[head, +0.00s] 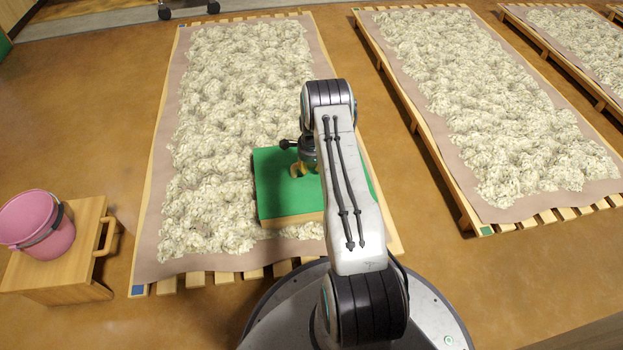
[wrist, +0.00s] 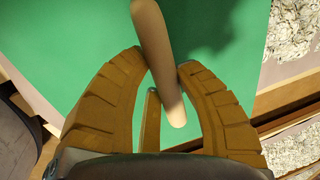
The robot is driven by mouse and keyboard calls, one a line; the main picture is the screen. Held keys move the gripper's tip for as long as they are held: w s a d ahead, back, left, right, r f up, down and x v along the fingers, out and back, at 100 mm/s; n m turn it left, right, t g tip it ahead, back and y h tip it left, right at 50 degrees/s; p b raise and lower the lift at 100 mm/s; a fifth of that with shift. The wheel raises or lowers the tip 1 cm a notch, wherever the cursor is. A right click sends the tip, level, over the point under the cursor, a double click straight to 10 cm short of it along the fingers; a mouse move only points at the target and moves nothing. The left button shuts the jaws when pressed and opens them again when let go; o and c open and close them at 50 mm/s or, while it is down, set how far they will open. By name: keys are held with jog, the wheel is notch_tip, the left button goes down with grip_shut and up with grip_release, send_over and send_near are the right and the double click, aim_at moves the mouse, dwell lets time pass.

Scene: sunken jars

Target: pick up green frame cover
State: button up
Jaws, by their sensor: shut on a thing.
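The green frame cover (head: 275,182) is a flat green panel with a pale wooden edge. It is over the near right part of the left slatted bed (head: 153,215); I cannot tell whether it rests there or is held above. My gripper (head: 302,171) is over the panel, partly hidden by my arm, which also covers the panel's middle right. In the wrist view the green cover (wrist: 60,40) fills most of the background. There my gripper's ribbed tan fingers (wrist: 163,70) are shut on the cover's pale rod-like handle (wrist: 153,35).
Pale fluffy material (head: 240,75) covers the left bed. A second such bed (head: 480,100) stands to the right, across a strip of bare brown floor. A pink bucket (head: 38,225) stands on a wooden stool (head: 75,265) at the left.

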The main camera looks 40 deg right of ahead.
jog(key=shift+r, duration=0.15)
grip_shut()
notch_tip(320, 180, up, 3)
jog(key=p, duration=0.5)
jog(key=r+p, duration=0.1)
jog(key=p, duration=0.1)
jog(key=shift+r+p, duration=0.4)
jog(key=s+a+r+p, duration=0.5)
jog(key=s+r+p, duration=0.1)
jog(key=s+p, duration=0.4)
jog(key=shift+a, duration=0.4)
